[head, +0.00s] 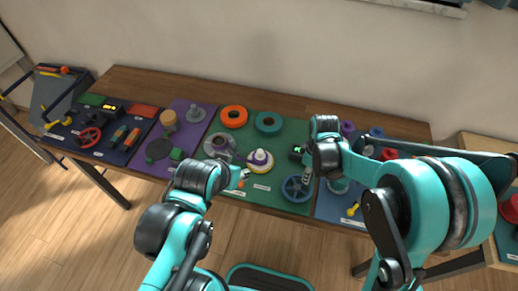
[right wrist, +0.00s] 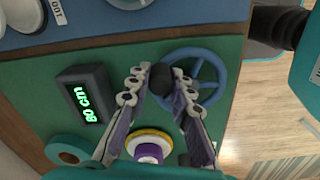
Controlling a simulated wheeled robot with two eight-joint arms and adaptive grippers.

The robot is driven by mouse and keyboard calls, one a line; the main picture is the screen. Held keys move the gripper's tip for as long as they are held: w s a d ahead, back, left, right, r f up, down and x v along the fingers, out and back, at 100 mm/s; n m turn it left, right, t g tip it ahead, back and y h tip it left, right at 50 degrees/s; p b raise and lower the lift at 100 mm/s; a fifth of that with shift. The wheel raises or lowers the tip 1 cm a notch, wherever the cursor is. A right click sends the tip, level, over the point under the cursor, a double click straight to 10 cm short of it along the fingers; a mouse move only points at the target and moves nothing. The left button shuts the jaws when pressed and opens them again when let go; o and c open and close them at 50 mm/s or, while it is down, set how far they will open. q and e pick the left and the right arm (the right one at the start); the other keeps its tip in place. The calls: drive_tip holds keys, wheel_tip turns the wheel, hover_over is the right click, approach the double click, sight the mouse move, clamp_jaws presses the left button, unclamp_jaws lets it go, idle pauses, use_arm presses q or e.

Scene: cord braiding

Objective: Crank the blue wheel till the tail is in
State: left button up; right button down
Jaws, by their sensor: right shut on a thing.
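The blue wheel (head: 297,189) lies on the green section of the table near its front edge. It also shows in the right wrist view (right wrist: 223,80), with spokes and a dark crank knob (right wrist: 161,79). My right gripper (right wrist: 160,84) is shut on that knob at the wheel's rim. A black display (right wrist: 85,98) beside the wheel reads 80 cm in green. A yellow-and-white disc with a purple top (right wrist: 150,147) sits nearby. My left gripper (head: 243,179) hovers near the table's front edge; its fingers are too small to read. I cannot make out the cord's tail.
An orange ring (head: 233,117) and a teal ring (head: 268,123) lie toward the back of the table. A purple section with knobs and a dark section with a red wheel (head: 88,137) are at left. My right arm covers much of the blue section.

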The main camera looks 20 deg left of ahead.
sight(300, 200)
drive_tip(key=s+d, duration=0.2)
drive_tip(key=s, duration=0.1)
drive_tip(key=shift+s, duration=0.15)
drive_tip(key=s, duration=0.1)
drive_tip(key=s+a, duration=0.1)
drive_tip(key=s, duration=0.2)
drive_tip(key=shift+a, duration=0.3)
drive_tip(key=shift+s+a+b, duration=0.25)
drive_tip(key=shift+s+b, duration=0.05)
drive_tip(key=shift+w+r+p, duration=0.1)
drive_tip(key=shift+p, duration=0.75)
drive_tip(key=shift+s+a, duration=0.2)
drive_tip(key=shift+a, duration=0.05)
drive_tip(key=shift+s+a, duration=0.15)
drive_tip(key=shift+a, duration=0.15)
